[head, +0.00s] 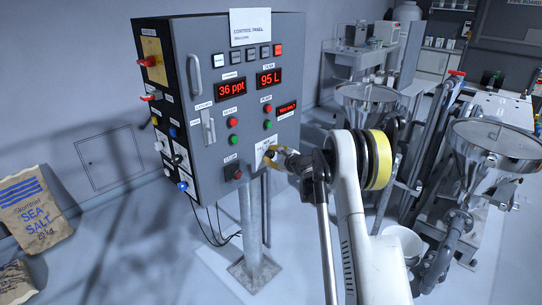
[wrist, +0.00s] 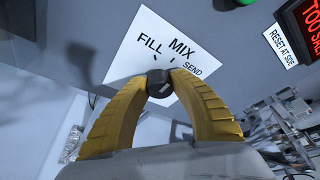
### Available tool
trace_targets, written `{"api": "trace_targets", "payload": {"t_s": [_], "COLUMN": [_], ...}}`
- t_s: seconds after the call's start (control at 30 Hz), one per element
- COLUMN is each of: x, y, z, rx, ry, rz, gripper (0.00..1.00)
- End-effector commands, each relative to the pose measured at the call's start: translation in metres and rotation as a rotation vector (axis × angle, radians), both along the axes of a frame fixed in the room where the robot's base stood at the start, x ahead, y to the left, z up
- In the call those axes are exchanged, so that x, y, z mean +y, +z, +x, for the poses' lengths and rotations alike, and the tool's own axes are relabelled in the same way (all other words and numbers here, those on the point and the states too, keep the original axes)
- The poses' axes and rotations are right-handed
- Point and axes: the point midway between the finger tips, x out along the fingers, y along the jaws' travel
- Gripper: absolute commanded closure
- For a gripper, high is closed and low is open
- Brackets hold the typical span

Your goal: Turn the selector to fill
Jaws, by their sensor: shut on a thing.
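The selector (wrist: 159,77) is a small dark knob on a white label plate (wrist: 130,52) marked FILL, MIX and SEND, with short tick lines. In the wrist view my gripper (wrist: 160,85) has its two yellow fingers closed on the knob from both sides. A pale mark shows on the knob's face, but I cannot tell which word it points to. In the head view my gripper (head: 273,155) reaches the white plate (head: 262,152) at the lower right of the grey control panel (head: 215,135); the knob is mostly hidden there by the fingers.
The panel shows 36 ppt (head: 231,86) and 95 L (head: 269,78), with red and green buttons and a stop button (head: 233,172) left of the selector. Steel hoppers (head: 495,145) stand right. Floor near the post is clear.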

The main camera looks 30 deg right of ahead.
Motion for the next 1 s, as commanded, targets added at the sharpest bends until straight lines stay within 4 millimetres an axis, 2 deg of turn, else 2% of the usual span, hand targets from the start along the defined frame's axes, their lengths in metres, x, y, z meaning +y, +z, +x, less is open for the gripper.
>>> {"api": "trace_targets", "payload": {"t_s": [0.37, 1.0], "x": [0.0002, 0.0003], "y": [-0.0018, -0.0031], "z": [0.0001, 0.0], "rx": [-0.038, -0.212], "ry": [-0.001, -0.002], "rz": [-0.103, -0.58], "gripper": [1.0, 1.0]}}
